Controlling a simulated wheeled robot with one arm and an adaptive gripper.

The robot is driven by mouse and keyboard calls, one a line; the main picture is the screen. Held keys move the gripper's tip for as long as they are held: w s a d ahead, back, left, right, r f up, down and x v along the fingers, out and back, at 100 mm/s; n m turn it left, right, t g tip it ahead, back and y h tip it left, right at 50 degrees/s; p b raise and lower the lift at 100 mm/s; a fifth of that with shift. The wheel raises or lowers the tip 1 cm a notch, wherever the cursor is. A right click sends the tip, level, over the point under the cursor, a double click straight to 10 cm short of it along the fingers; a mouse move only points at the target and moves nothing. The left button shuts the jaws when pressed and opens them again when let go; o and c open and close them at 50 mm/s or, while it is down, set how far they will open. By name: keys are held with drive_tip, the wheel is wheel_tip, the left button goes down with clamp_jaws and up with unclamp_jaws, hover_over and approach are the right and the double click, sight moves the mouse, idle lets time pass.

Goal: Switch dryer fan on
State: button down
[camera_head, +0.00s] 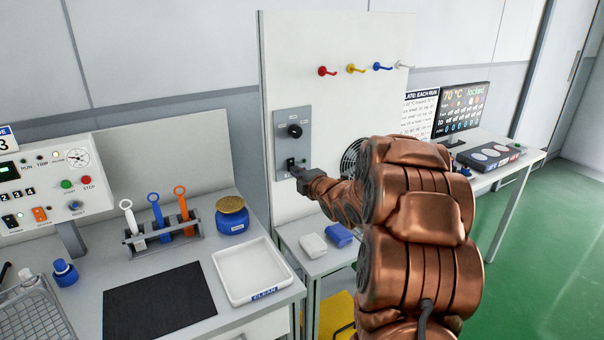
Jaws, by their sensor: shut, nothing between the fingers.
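The dryer control panel (294,130) is a grey plate on the tall white board, with a round black knob (295,131) near its top and a small black switch (291,163) below. My gripper (297,171) is shut and empty, its tips at the lower part of the switch. I cannot tell whether they touch it or which way the switch is set. The fan (351,158) behind a round dark grille is to the right, partly hidden by my copper-coloured arm.
Coloured hooks (355,69) stick out of the board above. A small table below holds a white block (313,245) and a blue block (338,235). The left bench has a white tray (250,271), a tool rack and a blue jar (232,215). A monitor (462,108) stands at right; green floor is clear.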

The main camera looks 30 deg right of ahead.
drive_tip(key=shift+w+f, duration=0.1)
drive_tip(key=shift+w, duration=0.25)
drive_tip(key=shift+w+f+t+b, duration=0.1)
drive_tip(key=shift+w+t+b, duration=0.15)
drive_tip(key=shift+b, duration=0.9)
drive_tip(key=shift+s+d, duration=0.1)
drive_tip(key=shift+s, duration=0.05)
drive_tip(key=s+a+f+b, duration=0.1)
drive_tip(key=s+b, duration=0.3)
drive_tip(key=s, duration=0.9)
drive_tip(key=shift+s+a+f, duration=0.15)
drive_tip(key=shift+s+f, duration=0.2)
drive_tip(key=shift+f, duration=0.05)
